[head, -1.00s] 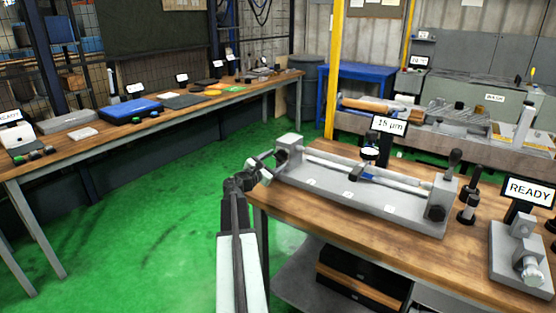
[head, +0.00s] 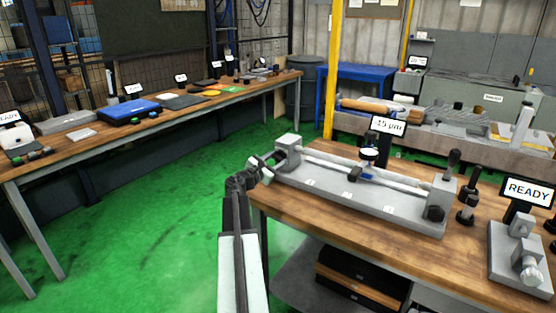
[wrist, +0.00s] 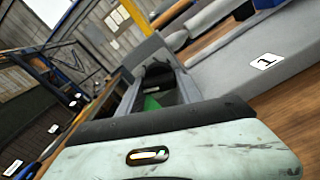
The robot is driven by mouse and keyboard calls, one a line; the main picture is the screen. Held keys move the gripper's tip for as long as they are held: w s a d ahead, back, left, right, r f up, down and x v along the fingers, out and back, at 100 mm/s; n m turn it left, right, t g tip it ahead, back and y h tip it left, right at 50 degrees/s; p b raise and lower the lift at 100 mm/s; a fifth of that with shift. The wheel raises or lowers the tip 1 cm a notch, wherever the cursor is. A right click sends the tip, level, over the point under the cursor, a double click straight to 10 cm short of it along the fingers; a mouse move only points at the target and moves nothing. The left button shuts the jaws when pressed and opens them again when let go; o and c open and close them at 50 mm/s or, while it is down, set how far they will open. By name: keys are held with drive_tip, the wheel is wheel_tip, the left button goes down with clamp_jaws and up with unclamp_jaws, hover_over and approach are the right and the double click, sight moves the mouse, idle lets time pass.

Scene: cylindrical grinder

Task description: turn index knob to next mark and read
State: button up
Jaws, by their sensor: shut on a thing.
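The grey bench fixture (head: 345,193) lies on the wooden table and carries a bar between its end blocks. Its left end block (head: 288,148) has the index knob on its outer side; in the head view my gripper largely hides the knob. In the wrist view the dark index knob (wrist: 157,72) shows beyond the gripper body. My gripper (head: 263,167) is shut on the knob at the fixture's left end. A dial gauge (head: 369,154) stands over the bar. The display (head: 388,127) behind it seems to read 15 µm, slightly blurred. A label on the base (wrist: 266,61) reads 1.
A READY display (head: 527,190) and a small grey fixture (head: 520,255) stand at the right of the table. Dark posts (head: 468,208) stand beside the main fixture. The green floor (head: 170,225) at left is clear up to a long bench (head: 150,118).

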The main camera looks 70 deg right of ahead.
drive_tip(key=shift+s+a+f+m, duration=0.1)
drive_tip(key=shift+m, duration=0.5)
drive_tip(key=m, duration=0.3)
drive_tip(key=shift+m, duration=2.2)
drive_tip(key=o, duration=1.3)
drive_tip(key=shift+o, duration=0.2)
